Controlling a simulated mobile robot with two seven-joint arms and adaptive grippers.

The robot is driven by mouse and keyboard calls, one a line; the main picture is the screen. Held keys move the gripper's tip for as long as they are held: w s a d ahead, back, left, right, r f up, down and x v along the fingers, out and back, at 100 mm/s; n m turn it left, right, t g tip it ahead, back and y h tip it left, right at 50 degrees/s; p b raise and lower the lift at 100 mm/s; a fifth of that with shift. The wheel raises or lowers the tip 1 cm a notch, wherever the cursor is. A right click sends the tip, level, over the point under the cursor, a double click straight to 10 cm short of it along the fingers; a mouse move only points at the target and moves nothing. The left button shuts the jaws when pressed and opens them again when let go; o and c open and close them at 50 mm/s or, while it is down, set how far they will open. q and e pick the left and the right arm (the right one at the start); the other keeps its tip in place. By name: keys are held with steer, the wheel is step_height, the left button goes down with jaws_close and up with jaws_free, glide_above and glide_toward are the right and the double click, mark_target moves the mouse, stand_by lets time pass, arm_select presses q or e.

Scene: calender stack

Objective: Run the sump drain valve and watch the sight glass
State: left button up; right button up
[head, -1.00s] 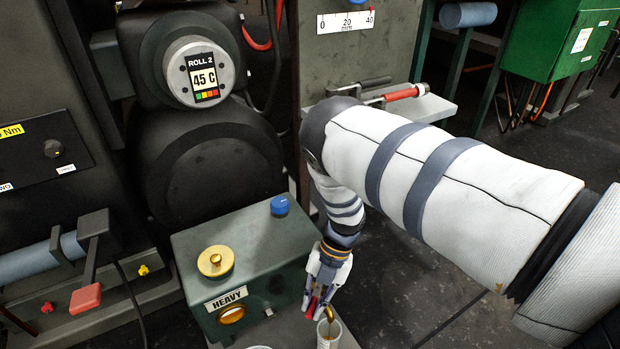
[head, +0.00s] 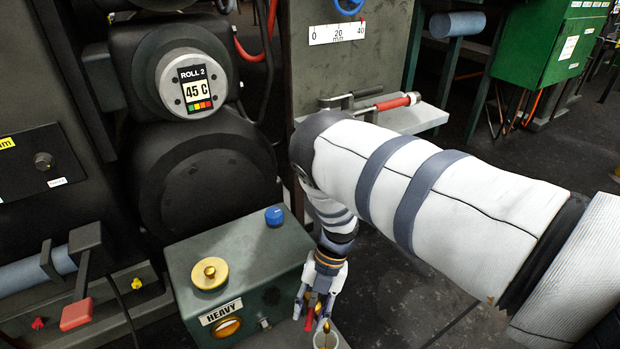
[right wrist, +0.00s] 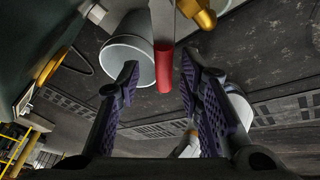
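The dark green sump box (head: 285,285) carries a HEAVY label and an amber sight glass (head: 226,327). A red valve handle (head: 309,319) and a brass spout (head: 326,327) are at its lower right, above a pale cup (head: 340,344). My right gripper (head: 314,303) is at the handle. In the right wrist view, the gripper (right wrist: 158,82) is open, its fingers spread with the red handle (right wrist: 162,70) just beyond and between the tips. The brass spout (right wrist: 198,12) shows at the top, a grey cup (right wrist: 122,50) left of the handle. Liquid flow is unclear. My left gripper is not in view.
A brass cap (head: 211,272) and a blue knob (head: 274,215) top the box. The roll housing with a 45 C display (head: 196,87) stands behind. A red-tipped lever (head: 77,313) is at left. Open dark floor (head: 400,290) lies right of the box.

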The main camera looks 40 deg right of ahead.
steer(key=v, duration=1.2)
stand_by(6.8)
